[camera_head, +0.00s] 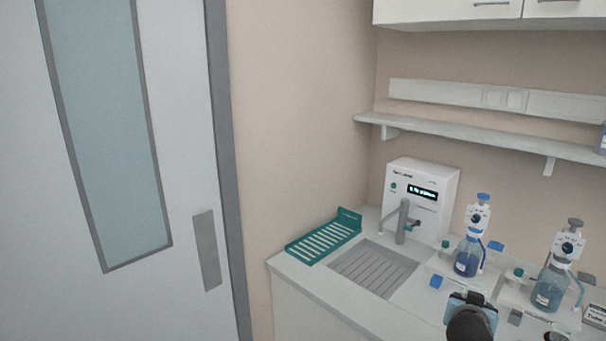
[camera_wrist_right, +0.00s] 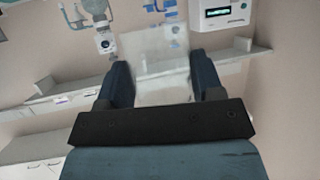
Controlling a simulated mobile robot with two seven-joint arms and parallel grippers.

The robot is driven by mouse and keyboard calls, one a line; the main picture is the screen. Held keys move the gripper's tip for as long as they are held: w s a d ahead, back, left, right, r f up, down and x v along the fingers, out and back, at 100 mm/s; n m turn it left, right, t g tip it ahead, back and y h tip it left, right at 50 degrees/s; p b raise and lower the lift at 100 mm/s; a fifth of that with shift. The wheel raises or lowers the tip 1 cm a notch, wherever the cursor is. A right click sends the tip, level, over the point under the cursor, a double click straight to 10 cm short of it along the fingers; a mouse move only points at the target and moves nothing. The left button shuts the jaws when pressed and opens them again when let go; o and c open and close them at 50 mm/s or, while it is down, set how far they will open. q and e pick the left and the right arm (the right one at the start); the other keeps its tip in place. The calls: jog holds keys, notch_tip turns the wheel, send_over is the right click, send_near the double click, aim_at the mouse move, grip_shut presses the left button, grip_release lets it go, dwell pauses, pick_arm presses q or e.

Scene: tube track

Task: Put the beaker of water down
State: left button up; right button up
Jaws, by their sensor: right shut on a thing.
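My right gripper (camera_head: 471,301) is at the lower right of the head view, in front of the bottles. In the right wrist view its two dark blue fingers (camera_wrist_right: 160,84) are shut on a clear, see-through beaker (camera_wrist_right: 161,66). The beaker is faint, and I cannot make out the water level in it. In the head view the gripper and wrist largely hide the beaker, and I cannot tell its height over the counter (camera_head: 318,294). My left gripper is in neither view.
A grated sink (camera_head: 372,268) lies left of my gripper, with a teal rack (camera_head: 322,240) beside it. A white water unit (camera_head: 422,180) with a grey tap (camera_head: 402,222) stands behind. Blue-liquid dispenser bottles (camera_head: 466,262) (camera_head: 547,292) stand behind and right.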

jog(key=s+a+f+n+t+y, duration=0.1)
jog(key=s+a+n+t+y, duration=0.1)
jog(key=s+a+n+y, duration=0.5)
jog(key=s+a, duration=0.6)
jog(key=a, duration=0.2)
jog(key=shift+a+f+t+y, duration=0.3)
jog(key=shift+f+t+y, duration=0.05)
jog(key=shift+t+y, duration=0.05)
jog(key=shift+s, duration=0.1)
